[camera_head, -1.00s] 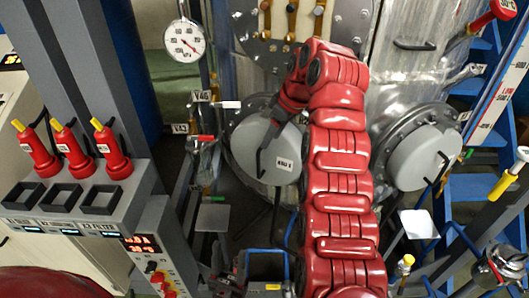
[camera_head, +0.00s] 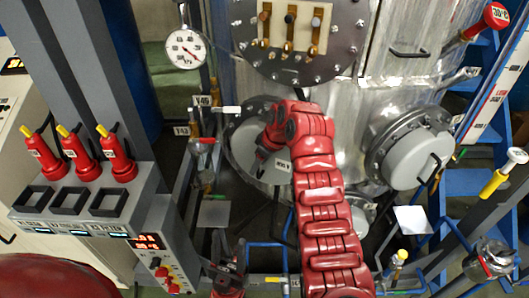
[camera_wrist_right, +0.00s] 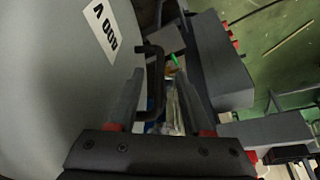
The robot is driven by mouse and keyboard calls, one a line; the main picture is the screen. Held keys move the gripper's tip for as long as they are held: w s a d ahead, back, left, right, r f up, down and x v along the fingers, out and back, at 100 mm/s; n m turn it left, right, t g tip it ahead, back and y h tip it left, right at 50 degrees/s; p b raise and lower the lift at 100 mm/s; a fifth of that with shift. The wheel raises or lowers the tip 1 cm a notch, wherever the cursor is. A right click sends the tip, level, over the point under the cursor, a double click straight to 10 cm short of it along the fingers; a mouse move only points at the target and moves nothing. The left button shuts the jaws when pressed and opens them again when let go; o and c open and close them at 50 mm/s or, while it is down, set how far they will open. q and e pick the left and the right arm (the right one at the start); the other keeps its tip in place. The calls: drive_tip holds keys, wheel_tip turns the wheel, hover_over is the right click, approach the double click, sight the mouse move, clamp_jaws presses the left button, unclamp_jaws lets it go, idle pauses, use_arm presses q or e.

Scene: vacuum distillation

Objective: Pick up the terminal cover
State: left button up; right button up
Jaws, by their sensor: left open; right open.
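The grey round cover (camera_head: 245,143) with a dark bar handle sits low on the front of the metal vessel; I take it for the terminal cover. My right gripper (camera_head: 264,152) is in front of it and hides part of it. In the right wrist view the cover (camera_wrist_right: 50,70) fills the left side with a white label. There my right gripper (camera_wrist_right: 157,82) is open, its two fingers on either side of the dark handle (camera_wrist_right: 153,88), not shut on it. My left gripper (camera_head: 229,268) is low in the head view, open, away from the cover.
A bolted plate (camera_head: 350,20) with bronze terminals is above on the vessel. Another grey round cover (camera_head: 415,160) is at the right. A pressure gauge (camera_head: 185,48) and a grey console (camera_head: 130,195) with red-handled tools stand at the left. Blue stairs (camera_head: 470,182) are at the right.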

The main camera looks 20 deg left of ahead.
drive_tip(key=shift+x, duration=0.85)
clamp_jaws()
drive_tip(key=shift+r, duration=0.1)
idle(0.6)
